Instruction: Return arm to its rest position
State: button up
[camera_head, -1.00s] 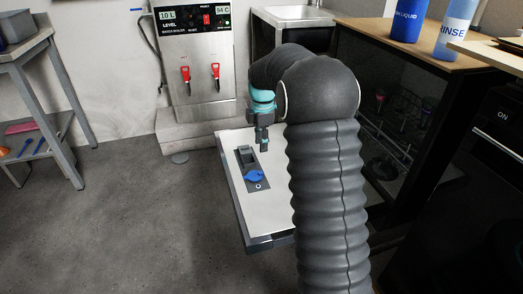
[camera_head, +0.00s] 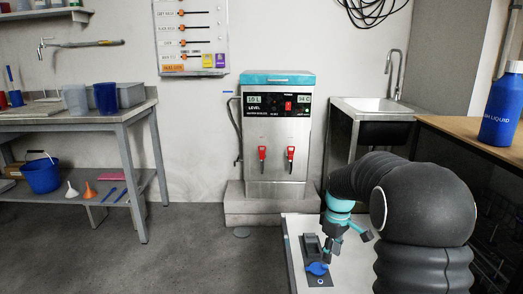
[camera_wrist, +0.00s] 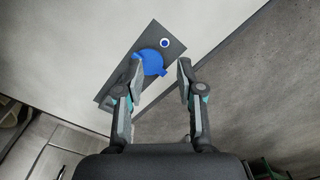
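My gripper (camera_head: 335,240) is at the end of my grey-sleeved arm at the lower right of the head view, above the white panel (camera_head: 296,250). In the wrist view my gripper (camera_wrist: 160,75) has its two fingers apart with a gap between them, and nothing is held. A dark plate (camera_head: 311,247) with a blue knob (camera_head: 317,268) lies on the white panel just below the gripper. In the wrist view the blue knob (camera_wrist: 150,62) shows beyond the fingertips, partly hidden by the left finger.
A water boiler (camera_head: 278,140) with two red taps stands on a block behind the panel. A sink (camera_head: 375,115) is to its right, and a wooden counter with a blue bottle (camera_head: 500,110) at the far right. A grey workbench (camera_head: 75,120) stands left. The floor (camera_head: 150,260) at front left is clear.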

jog(key=s+a+r+m+t, duration=0.1)
jog(key=s+r+m+t, duration=0.1)
jog(key=s, duration=0.8)
jog(key=s+a+r+m+t+p, duration=0.1)
jog(key=s+a+r+m+t, duration=0.1)
jog(key=s+r, duration=0.5)
jog(key=s+a+r+m+t, duration=0.1)
jog(key=s+r+m, duration=0.3)
jog(key=s, duration=1)
jog(key=shift+a+r+m+t+p, duration=0.3)
jog(key=shift+a+r+t, duration=0.1)
jog(key=shift+a, duration=0.35)
jog(key=shift+s, duration=0.1)
